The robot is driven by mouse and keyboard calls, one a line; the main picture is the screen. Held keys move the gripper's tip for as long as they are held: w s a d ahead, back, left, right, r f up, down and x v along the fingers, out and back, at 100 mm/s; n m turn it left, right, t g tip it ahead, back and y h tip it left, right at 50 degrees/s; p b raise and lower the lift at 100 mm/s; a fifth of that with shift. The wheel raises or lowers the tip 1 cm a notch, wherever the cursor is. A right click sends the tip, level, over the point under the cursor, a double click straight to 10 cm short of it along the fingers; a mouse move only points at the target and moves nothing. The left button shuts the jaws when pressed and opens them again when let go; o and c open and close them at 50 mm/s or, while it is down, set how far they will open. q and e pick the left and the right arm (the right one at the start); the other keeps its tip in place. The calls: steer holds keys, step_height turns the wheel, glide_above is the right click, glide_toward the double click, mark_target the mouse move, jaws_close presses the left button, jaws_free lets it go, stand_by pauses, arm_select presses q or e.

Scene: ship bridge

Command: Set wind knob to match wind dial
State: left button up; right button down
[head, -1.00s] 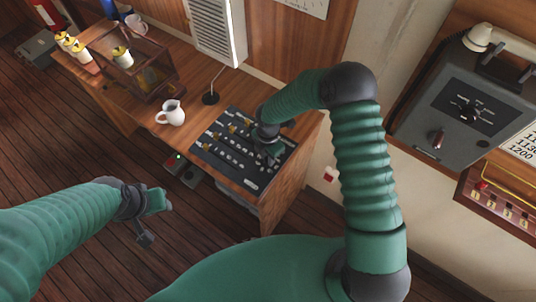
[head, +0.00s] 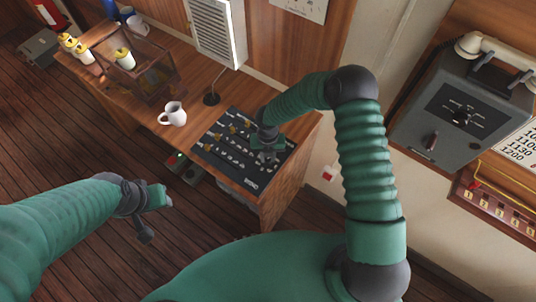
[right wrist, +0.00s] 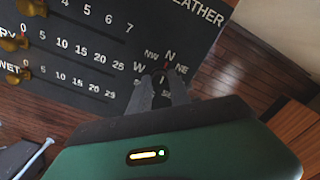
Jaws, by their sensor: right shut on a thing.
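The black weather panel (head: 225,158) lies on the wooden desk. In the right wrist view the panel (right wrist: 95,60) shows printed scales with brass sliders and, at its right, a ring of compass letters with N at top. The wind knob (right wrist: 158,77) is a small dark knob inside that ring, partly hidden by my fingers. My right gripper (head: 265,156) is shut on it, and its fingers also show in the right wrist view (right wrist: 158,92). The knob's pointing direction is unclear. My left gripper (head: 154,205) hangs over the floor, away from the desk. I cannot pick out a wind dial.
A white mug (head: 173,114) and a thin stand (head: 211,98) are on the desk beside the panel. A wooden rack (head: 140,75) stands further left. A grey wall box (head: 452,125) with a handset is at right. Open floor lies left of the desk.

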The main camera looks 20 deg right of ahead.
steer(key=shift+a+n, duration=0.1)
steer(key=shift+n, duration=0.7)
steer(key=shift+s+f, duration=0.1)
steer(key=c, duration=1.2)
jaws_free()
step_height(320, 180, up, 17)
steer(key=b, duration=0.2)
steer(key=shift+f, duration=0.15)
